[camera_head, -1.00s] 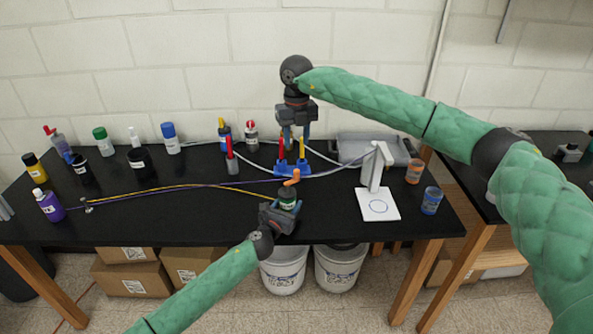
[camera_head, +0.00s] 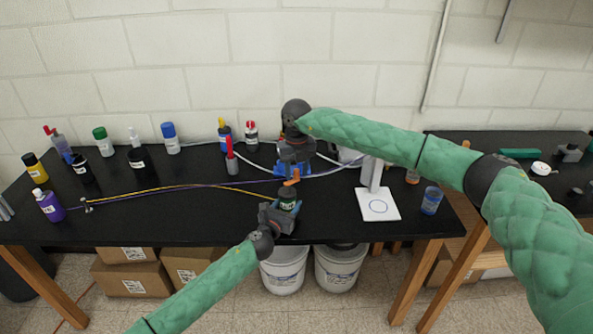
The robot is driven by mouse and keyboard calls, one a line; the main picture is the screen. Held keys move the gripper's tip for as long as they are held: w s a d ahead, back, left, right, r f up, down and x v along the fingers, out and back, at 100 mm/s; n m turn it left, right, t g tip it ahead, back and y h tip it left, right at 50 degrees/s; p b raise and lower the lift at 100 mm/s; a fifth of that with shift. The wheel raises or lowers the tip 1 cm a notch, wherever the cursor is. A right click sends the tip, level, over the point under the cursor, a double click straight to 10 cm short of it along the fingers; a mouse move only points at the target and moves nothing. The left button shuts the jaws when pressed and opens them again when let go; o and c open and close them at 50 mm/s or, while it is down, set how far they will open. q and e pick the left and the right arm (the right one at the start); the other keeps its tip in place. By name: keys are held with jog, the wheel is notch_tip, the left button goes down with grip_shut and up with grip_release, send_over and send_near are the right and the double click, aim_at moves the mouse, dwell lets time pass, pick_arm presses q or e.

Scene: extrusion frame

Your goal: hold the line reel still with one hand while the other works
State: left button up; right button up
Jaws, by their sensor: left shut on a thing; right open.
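The line reel (camera_head: 287,197) is a small dark green spool with an orange crank (camera_head: 292,179) on top. It stands upright near the front of the black table. My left gripper (camera_head: 287,209) is shut on the reel's body from the front. My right gripper (camera_head: 293,165) is open and empty, pointing down just above and behind the crank. Its fingertips are hard to make out, and I cannot tell whether they touch the crank. A yellow and a purple line (camera_head: 180,187) run left across the table.
A white stand (camera_head: 379,206) and a blue jar (camera_head: 431,200) are to the right. Several bottles (camera_head: 139,160) line the left and back. The table's front left is mostly clear.

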grip_shut()
jog(key=shift+w, duration=0.1)
jog(key=shift+w+a+n, duration=0.25)
jog(key=shift+a+n, duration=0.05)
jog(key=shift+n, duration=1)
jog(key=shift+w+a+n, duration=0.2)
jog(key=shift+a+n, duration=0.15)
jog(key=shift+n, duration=0.95)
jog(key=shift+w+a+n, duration=0.25)
jog(key=shift+a+n, duration=0.05)
jog(key=shift+n, duration=1)
grip_release()
